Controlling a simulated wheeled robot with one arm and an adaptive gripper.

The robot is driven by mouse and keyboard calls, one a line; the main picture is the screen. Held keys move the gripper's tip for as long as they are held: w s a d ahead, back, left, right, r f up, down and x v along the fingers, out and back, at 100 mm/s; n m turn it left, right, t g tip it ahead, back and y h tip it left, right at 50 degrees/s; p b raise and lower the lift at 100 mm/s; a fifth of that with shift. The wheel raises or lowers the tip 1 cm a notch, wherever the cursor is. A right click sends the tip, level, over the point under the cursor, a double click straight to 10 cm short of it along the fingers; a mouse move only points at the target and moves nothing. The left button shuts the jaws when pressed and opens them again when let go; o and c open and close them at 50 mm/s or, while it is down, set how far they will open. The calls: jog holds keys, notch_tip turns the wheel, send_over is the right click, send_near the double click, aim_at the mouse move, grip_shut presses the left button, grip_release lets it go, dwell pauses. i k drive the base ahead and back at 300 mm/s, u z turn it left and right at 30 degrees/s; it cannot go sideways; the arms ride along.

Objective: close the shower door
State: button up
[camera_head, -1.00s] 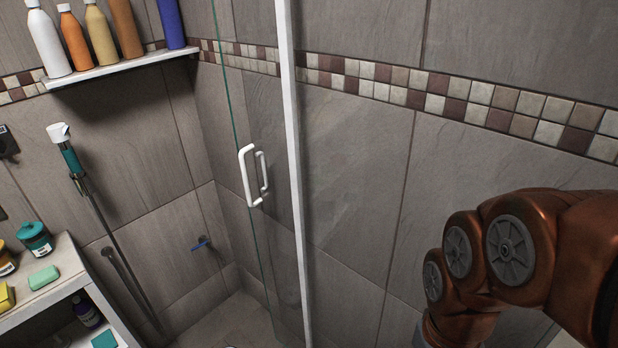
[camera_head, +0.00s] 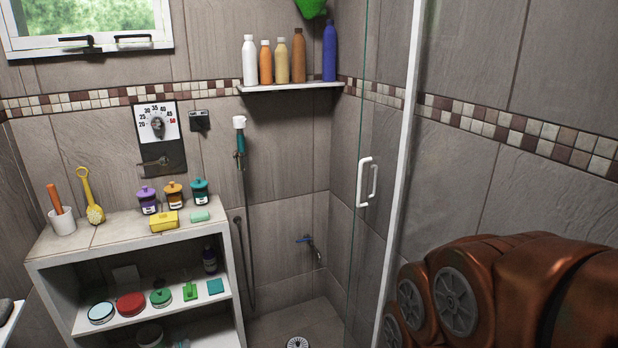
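The shower door is a clear glass panel (camera_head: 378,215) with a thin greenish edge, standing at the right of the shower corner. A white D-shaped handle (camera_head: 365,182) is fixed on it near its left edge. A white upright post (camera_head: 403,150) stands just right of the handle. My copper-coloured arm fills the lower right, right of the post and apart from the handle. My gripper is out of the picture.
A white shelf unit (camera_head: 140,262) with jars and soaps stands at the lower left. A wall shelf (camera_head: 290,87) holds several bottles. A hand shower (camera_head: 240,140) hangs on the back wall. The shower floor (camera_head: 325,318) shows a round drain (camera_head: 297,342) and clear tiles.

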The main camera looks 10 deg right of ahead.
aim_at(419, 6)
jog(key=u, duration=0.75)
jog(key=i, duration=0.9)
jog(key=z, duration=0.3)
